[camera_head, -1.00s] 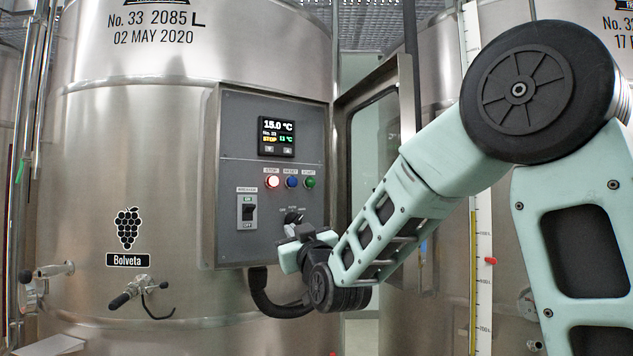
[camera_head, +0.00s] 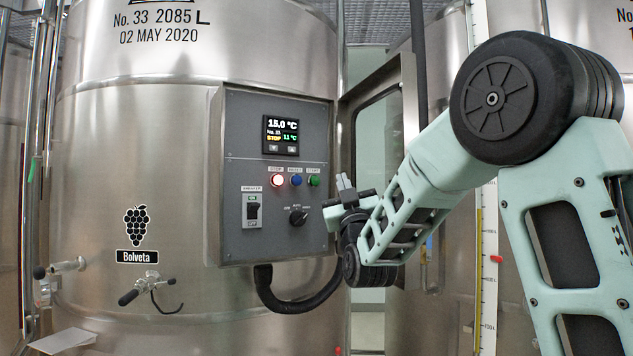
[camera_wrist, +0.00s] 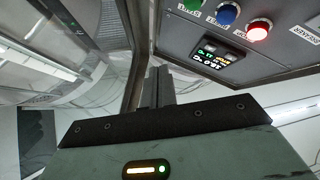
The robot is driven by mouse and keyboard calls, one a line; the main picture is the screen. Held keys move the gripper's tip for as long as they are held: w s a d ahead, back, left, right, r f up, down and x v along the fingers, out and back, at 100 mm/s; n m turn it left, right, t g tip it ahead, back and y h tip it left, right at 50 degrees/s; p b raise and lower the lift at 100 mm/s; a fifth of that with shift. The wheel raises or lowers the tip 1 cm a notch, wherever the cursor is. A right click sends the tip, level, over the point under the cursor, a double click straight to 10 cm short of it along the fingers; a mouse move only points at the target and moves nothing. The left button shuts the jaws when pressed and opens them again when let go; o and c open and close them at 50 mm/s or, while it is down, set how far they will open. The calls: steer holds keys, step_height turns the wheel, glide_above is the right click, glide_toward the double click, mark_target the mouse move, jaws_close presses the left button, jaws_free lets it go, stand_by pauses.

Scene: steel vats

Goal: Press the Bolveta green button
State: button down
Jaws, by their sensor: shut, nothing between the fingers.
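The green button (camera_head: 314,180) is the rightmost of three in a row on the grey control panel (camera_head: 238,140) of the vat labelled Bolveta (camera_head: 137,256). It also shows at the top edge of the wrist view, as the green button (camera_wrist: 193,4), partly cut off. My gripper (camera_head: 345,182) is at the panel's right edge, just right of the green button and at about its height. Its fingers point up and are together and empty. In the wrist view the fingers (camera_wrist: 157,86) stand left of the panel, apart from the button.
The red button (camera_head: 277,180) is lit and the blue button (camera_head: 295,180) sits beside the green one. The display (camera_head: 281,135) reads STOP. A rotary knob (camera_head: 298,215) and a breaker switch (camera_head: 252,210) are below. The open panel door (camera_head: 408,100) stands to the right.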

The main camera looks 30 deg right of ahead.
mark_target(315, 181)
steer(key=shift+w+d+p, duration=0.15)
steer(key=shift+w+p, duration=0.7)
steer(key=shift+w, duration=3.4)
steer(key=shift+w+b, duration=0.4)
steer(key=shift+b, duration=0.1)
